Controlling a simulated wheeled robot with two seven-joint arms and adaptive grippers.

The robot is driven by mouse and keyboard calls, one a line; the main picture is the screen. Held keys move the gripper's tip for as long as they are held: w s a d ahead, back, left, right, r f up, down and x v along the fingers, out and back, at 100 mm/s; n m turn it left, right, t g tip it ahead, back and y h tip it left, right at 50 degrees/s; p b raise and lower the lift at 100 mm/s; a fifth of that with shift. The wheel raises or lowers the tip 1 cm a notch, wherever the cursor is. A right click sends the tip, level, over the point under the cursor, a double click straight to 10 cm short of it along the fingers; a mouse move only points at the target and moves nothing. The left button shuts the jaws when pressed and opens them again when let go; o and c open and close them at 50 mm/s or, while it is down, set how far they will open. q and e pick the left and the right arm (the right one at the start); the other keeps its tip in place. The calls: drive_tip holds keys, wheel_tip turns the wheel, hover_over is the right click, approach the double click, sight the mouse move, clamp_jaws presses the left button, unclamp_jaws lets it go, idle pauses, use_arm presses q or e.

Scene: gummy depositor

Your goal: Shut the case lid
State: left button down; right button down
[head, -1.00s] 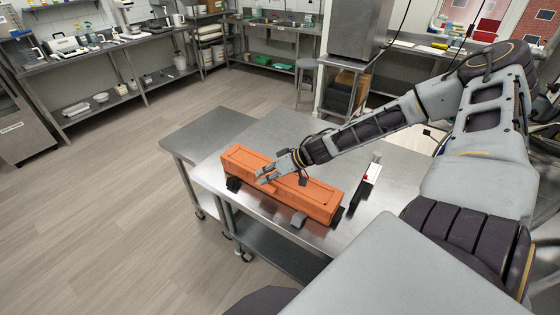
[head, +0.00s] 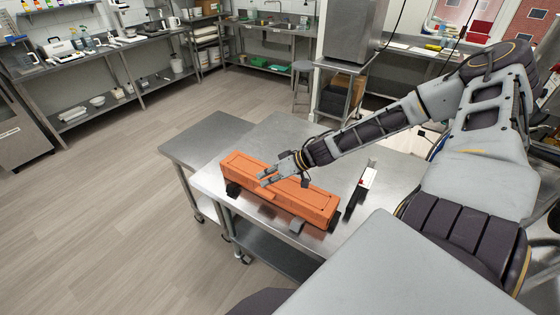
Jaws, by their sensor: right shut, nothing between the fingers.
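The long orange case (head: 318,212) lies on the metal table, running from upper left to lower right. Its lid (head: 316,197) lies over the body and looks down flat or nearly so; I cannot tell whether the seam is fully closed. My right gripper (head: 263,179) is shut and empty, with its fingers over the middle of the lid. The fingers look on or just above the lid; contact is not clear. The gripper hides part of the lid's middle. My left gripper is not in view.
The metal table (head: 285,130) has bare room behind the case. A narrow black-and-white device (head: 366,183) with a red spot stands right of the case. A lower side table (head: 207,138) adjoins at left. A stool (head: 301,75) stands farther back.

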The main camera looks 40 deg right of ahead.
drive_tip(key=s+d+r+p, duration=0.1)
drive_tip(key=s+r, duration=0.4)
drive_tip(key=shift+s+d+r+p, duration=0.25)
drive_tip(key=shift+r+p, duration=0.05)
drive_tip(key=shift+r, duration=0.05)
idle(1.0)
idle(0.6)
